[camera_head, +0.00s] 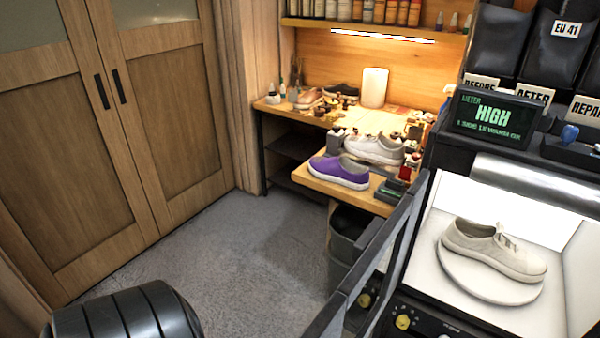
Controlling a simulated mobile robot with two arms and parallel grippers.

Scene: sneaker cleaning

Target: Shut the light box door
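The light box (581,255) stands open at the right, with a bright white interior. Its door (372,258) appears to be the dark-framed panel swung out on the box's left side, seen nearly edge-on. The door's lower end runs out of the bottom of the picture. A pale beige sneaker (494,250) rests on a round white turntable (462,278) inside the box. Neither of my grippers is in view.
A dark meter screen (493,116) reading HIGH stands above the box. A wooden workbench (322,178) behind holds a purple sneaker (339,171), a whitish sneaker (374,147) and small items. A dark bin (346,232) stands below. Grey floor (225,270) is open toward the wooden cupboard (172,118).

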